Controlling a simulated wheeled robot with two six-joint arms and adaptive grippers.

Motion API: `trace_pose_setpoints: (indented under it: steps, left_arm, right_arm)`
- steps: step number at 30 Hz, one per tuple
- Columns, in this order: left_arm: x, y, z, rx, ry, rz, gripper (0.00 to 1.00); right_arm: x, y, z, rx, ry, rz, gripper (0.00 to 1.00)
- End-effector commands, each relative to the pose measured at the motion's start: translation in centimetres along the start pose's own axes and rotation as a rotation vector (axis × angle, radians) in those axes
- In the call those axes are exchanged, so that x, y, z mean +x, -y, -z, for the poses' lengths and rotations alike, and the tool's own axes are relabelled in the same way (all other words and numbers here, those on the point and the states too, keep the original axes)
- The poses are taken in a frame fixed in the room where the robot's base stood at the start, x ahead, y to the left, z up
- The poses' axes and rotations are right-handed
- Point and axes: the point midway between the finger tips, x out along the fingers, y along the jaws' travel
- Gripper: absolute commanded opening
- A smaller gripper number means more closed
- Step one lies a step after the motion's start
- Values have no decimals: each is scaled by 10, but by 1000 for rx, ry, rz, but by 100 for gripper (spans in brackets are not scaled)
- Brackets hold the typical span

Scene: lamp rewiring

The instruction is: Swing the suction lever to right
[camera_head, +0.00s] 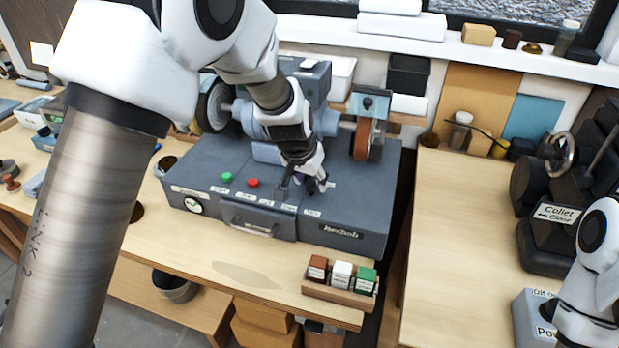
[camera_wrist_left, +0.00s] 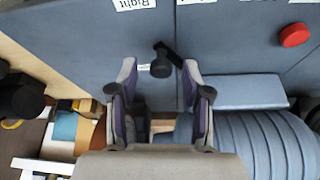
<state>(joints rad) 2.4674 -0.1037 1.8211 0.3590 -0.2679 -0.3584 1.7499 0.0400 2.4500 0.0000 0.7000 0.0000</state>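The suction lever (camera_wrist_left: 160,68) is a small black lever with a round knob on the grey-blue top of the grinder's base. In the wrist view its knob lies between the lines of my left gripper's two fingertips (camera_wrist_left: 160,74), which are apart with a clear gap. I cannot tell whether either finger touches it. A white label reading "Right" (camera_wrist_left: 135,4) is at the top edge of that view. In the head view my left gripper (camera_head: 318,184) is low over the right part of the base (camera_head: 355,205), partly hiding the lever area. My right gripper is out of view.
A green button (camera_head: 227,177) and a red button (camera_head: 253,183) are left of the gripper. Grinding wheels (camera_head: 362,140) stand behind it. A tray of small blocks (camera_head: 340,292) sits at the front right. My right arm is beside a dark collet machine (camera_head: 550,235).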

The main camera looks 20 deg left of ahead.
Motion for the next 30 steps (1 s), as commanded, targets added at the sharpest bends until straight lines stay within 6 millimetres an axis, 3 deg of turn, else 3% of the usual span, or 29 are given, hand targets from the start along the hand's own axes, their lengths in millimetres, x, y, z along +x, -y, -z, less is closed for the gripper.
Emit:
trace_pose_setpoints:
  steps: [8, 21, 25, 30]
  left_arm:
    - [-8, 0, 2, 1, -3, 0, 48]
    - [-105, 0, 2, 1, -3, 0, 48]
    - [-118, 0, 2, 1, 0, 0, 48]
    - [-119, 0, 1, 1, 2, 0, 48]
  right_arm:
    - [0, 0, 0, 0, 0, 0, 40]
    - [0, 0, 0, 0, 0, 0, 40]
    - [0, 0, 0, 0, 0, 0, 40]
    - [0, 0, 0, 0, 0, 0, 40]
